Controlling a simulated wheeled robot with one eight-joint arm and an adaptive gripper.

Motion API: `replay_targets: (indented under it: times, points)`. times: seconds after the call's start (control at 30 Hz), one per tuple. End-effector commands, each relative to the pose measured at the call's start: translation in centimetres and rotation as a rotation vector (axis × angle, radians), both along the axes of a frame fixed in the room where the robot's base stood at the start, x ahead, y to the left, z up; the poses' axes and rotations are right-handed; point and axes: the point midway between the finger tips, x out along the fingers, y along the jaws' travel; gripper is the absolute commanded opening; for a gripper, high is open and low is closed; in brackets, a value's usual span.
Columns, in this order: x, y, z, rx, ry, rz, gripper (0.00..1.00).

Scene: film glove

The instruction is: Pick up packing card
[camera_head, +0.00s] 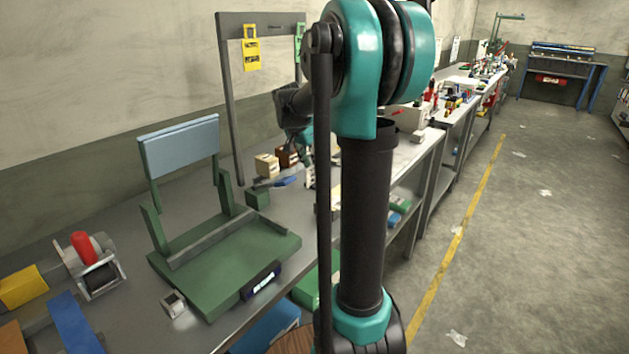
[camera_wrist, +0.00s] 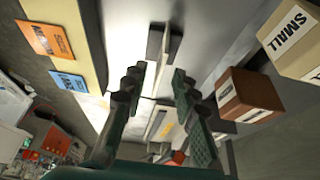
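I cannot tell for sure which thing is the packing card. In the wrist view, a thin pale upright piece in a dark block (camera_wrist: 160,44) stands on the grey table, beyond and between my fingertips; it may be the card. My gripper (camera_wrist: 155,82) is open, its two dark fingers apart with nothing held between them. An orange card (camera_wrist: 47,40) and a blue card (camera_wrist: 70,82) with print lie to the left in the wrist view. In the head view, my arm hides most of my gripper and the table around it.
In the head view, a green fixture (camera_head: 225,262) fills the near bench, with a grey post frame (camera_head: 228,95) behind.

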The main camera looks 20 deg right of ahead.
Motion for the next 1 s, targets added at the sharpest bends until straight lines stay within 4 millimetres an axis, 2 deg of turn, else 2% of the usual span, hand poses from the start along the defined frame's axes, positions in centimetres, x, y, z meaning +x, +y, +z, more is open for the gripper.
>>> replay_targets:
  times: [0.17,0.5,0.8,1.0]
  points:
    - [0.2,-0.3,-1.0,0.000,0.000,0.000,0.28]
    - [1.2,-1.7,-4.9,0.000,0.000,-0.001,0.28]
    - [1.2,-1.8,-5.3,0.000,0.000,0.000,0.28]
    - [1.2,-1.8,-5.3,0.000,0.000,0.000,0.04]
